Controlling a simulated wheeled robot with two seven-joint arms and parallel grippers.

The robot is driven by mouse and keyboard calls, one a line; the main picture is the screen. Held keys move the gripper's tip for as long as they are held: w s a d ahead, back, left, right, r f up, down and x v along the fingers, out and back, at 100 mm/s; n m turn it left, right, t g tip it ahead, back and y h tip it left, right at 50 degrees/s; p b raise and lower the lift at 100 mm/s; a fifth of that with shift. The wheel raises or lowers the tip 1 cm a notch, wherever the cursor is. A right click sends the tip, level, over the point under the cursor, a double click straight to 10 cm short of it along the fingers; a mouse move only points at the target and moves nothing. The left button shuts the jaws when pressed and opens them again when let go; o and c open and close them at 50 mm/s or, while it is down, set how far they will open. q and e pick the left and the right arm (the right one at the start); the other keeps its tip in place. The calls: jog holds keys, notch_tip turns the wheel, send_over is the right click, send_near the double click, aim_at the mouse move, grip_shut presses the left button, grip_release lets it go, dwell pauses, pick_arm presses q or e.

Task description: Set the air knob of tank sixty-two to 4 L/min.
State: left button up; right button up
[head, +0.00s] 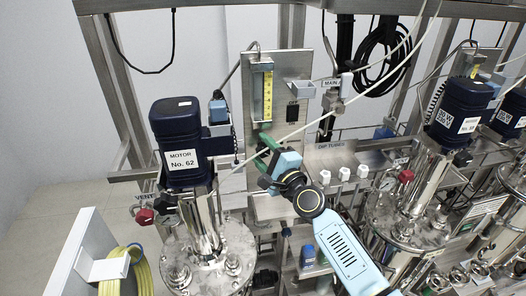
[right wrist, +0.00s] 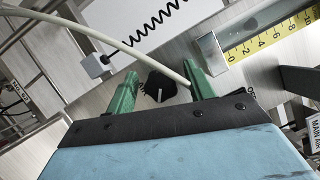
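The tank sixty-two motor (head: 183,158), dark blue with a white "MOTOR No. 62" label, stands at the left in the head view. Right of it, a steel panel carries a flowmeter with a yellow scale (head: 267,97); its reading is too small to tell. My right gripper (head: 264,152) is at the panel's lower part, below the flowmeter. In the right wrist view, its green fingers (right wrist: 160,72) are open on either side of a round black knob (right wrist: 160,86) with a white pointer mark. Gaps show beside the knob. The head view hides the knob. My left gripper is not in view.
A pale thin hose (right wrist: 95,35) crosses close to the fingers; it also runs diagonally across the panel in the head view (head: 318,121). White-capped dip tubes (head: 344,174) stand right of my gripper. A second tank's motor (head: 460,110) is farther right.

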jog(key=v, duration=1.3)
jog(key=shift+s+p, duration=0.2)
jog(key=shift+p, duration=0.15)
jog(key=shift+f, duration=0.15)
dwell(2.4)
